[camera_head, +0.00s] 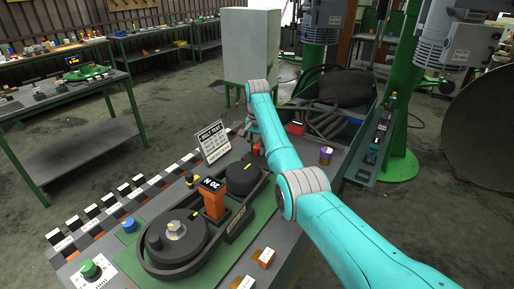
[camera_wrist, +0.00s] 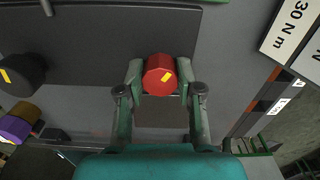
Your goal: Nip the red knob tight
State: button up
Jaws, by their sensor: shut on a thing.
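The red knob (camera_wrist: 158,72) shows in the upper middle of the wrist view, a faceted round knob with a yellow mark on its face. My gripper (camera_wrist: 160,82) has one green finger on each side of it, and the fingers are closed onto its sides. In the head view my arm reaches over the bench, and my gripper and the knob between its fingers cannot be made out clearly there.
In the wrist view a black knob (camera_wrist: 24,76) and a purple knob (camera_wrist: 17,126) stand at left, and a "30 N m" label (camera_wrist: 287,27) at upper right. In the head view a "BELT TEST" sign (camera_head: 211,142), an orange block (camera_head: 214,204) and a large dark pulley (camera_head: 177,242) stand left of my arm.

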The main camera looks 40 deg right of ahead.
aim_at(257, 147)
jog(key=o, duration=1.1)
jog(key=shift+o, duration=0.3)
jog(key=shift+r, duration=0.1)
jog(key=shift+r, duration=3.6)
